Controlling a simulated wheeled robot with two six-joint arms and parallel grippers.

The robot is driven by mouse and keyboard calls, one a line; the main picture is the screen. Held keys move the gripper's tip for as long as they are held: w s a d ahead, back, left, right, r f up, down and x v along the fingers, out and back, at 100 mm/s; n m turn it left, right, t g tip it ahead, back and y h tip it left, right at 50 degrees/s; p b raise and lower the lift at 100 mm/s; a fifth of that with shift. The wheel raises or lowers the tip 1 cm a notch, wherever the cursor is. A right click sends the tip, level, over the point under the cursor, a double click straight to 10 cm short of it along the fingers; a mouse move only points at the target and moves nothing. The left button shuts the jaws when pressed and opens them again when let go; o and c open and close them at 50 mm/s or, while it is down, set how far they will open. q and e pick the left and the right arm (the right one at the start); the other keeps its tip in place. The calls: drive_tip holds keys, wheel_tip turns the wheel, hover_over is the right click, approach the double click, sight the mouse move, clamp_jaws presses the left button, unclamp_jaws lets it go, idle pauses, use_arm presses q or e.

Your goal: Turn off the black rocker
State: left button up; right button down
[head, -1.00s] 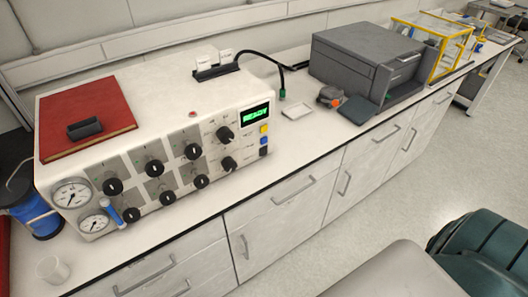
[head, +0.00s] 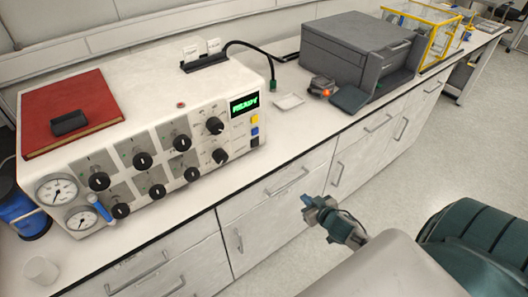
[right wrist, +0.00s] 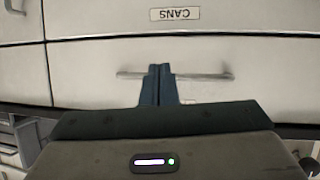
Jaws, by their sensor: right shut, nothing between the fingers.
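The black rocker (head: 255,142) is a small dark switch at the lower right of the white reactor control box (head: 150,95). It sits below a blue button (head: 255,131) and a yellow button (head: 254,119). Its position is too small to read. The green display (head: 244,104) above shows READY. My right gripper (head: 310,206) is shut and empty, in front of the bench cabinets, below and right of the rocker and apart from it. In the right wrist view its closed fingers (right wrist: 160,85) show before a drawer handle. My left gripper is not in view.
Several black knobs and two gauges (head: 57,190) fill the box front, with a blue-handled lever (head: 100,208) beside them. A red book (head: 70,110) lies on top. A small white tray (head: 289,101) and a grey printer-like machine (head: 358,52) stand to the right. Drawer handles (head: 288,182) project below.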

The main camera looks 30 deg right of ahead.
sight(264, 157)
drive_tip(key=w+a+r+t+y, duration=0.1)
drive_tip(key=a+r, duration=0.2)
drive_tip(key=r, duration=0.5)
drive_tip(key=w+a+r+n+t+y, duration=0.1)
drive_tip(key=a+r+t, duration=0.1)
drive_tip(key=r, duration=0.6)
drive_tip(key=shift+w+a+r+y, duration=0.2)
drive_tip(key=shift+w+a+y, duration=0.1)
drive_tip(key=shift+a, duration=0.25)
drive_tip(key=shift+w, duration=0.1)
drive_tip(key=w, duration=0.4)
drive_tip(key=w+f+b, duration=0.1)
drive_tip(key=w, duration=0.4)
drive_tip(key=w+a+f+b, duration=0.1)
drive_tip(key=w, duration=0.3)
drive_tip(key=shift+w+f, duration=0.15)
drive_tip(key=shift+w, duration=0.1)
